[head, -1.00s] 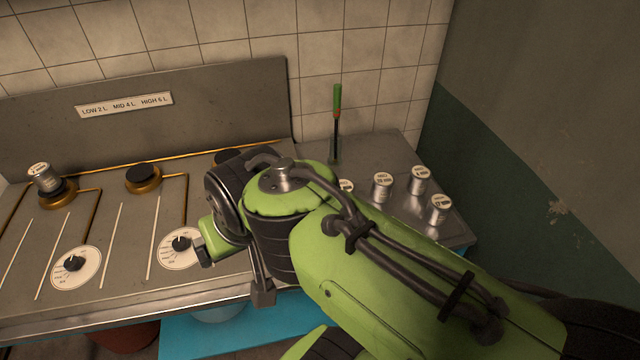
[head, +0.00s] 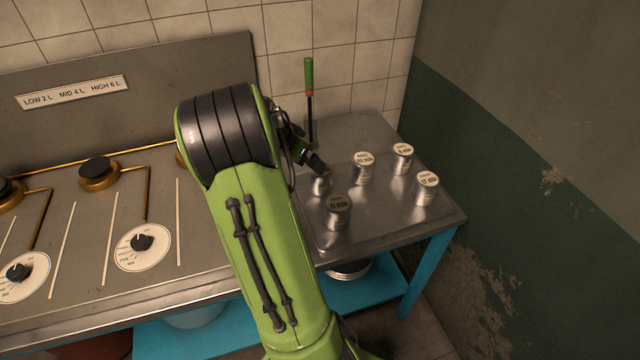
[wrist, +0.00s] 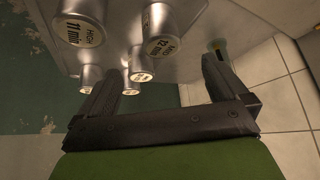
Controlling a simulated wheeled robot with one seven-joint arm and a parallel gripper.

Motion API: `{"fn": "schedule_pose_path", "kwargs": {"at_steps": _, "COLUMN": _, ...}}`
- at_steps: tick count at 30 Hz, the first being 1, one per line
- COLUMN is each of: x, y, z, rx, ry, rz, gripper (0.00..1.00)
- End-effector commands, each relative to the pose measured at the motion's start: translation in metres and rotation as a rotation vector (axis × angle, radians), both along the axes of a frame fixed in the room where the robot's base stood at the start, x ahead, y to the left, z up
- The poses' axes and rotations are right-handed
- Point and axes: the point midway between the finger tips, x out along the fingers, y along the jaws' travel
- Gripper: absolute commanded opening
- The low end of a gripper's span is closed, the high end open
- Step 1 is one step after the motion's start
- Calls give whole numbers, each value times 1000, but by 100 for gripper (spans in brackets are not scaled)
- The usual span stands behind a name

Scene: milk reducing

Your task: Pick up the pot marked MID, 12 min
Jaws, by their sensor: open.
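The pot marked MID, 12 min (wrist: 158,20) is a small silver cylinder with a pale lid label, readable in the wrist view. It lies ahead of my gripper (wrist: 163,64), roughly between the lines of its two fingers. The jaws are open and empty. In the head view, my gripper (head: 313,162) is at the steel side table's left part, just above a partly hidden pot (head: 321,184), which seems to be the same MID pot. Its label is covered there. Contact cannot be told.
A pot marked HIGH, 11 min (wrist: 80,18) stands close beside it, also in the head view (head: 338,214). Several other pots (head: 363,170) stand behind and right on the steel table (head: 390,225). A green-handled tool (head: 309,90) stands upright at the back. The stove (head: 90,235) is left.

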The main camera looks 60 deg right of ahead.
Motion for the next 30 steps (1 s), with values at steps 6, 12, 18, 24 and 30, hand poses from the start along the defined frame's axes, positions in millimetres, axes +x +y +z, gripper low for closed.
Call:
{"fn": "schedule_pose_path", "kwargs": {"at_steps": 6, "x": -6, "y": -26, "z": -46, "rx": 5, "ry": 4, "rz": 0, "gripper": 100}}
{"fn": "schedule_pose_path", "kwargs": {"at_steps": 12, "x": -10, "y": -48, "z": -80, "rx": 3, "ry": 2, "rz": 4, "gripper": 100}}
{"fn": "schedule_pose_path", "kwargs": {"at_steps": 18, "x": -12, "y": -62, "z": -103, "rx": 3, "ry": 2, "rz": 4, "gripper": 100}}
{"fn": "schedule_pose_path", "kwargs": {"at_steps": 24, "x": -14, "y": -78, "z": -128, "rx": 4, "ry": 1, "rz": 6, "gripper": 100}}
{"fn": "schedule_pose_path", "kwargs": {"at_steps": 30, "x": -14, "y": -79, "z": -128, "rx": 3, "ry": 0, "rz": 7, "gripper": 100}}
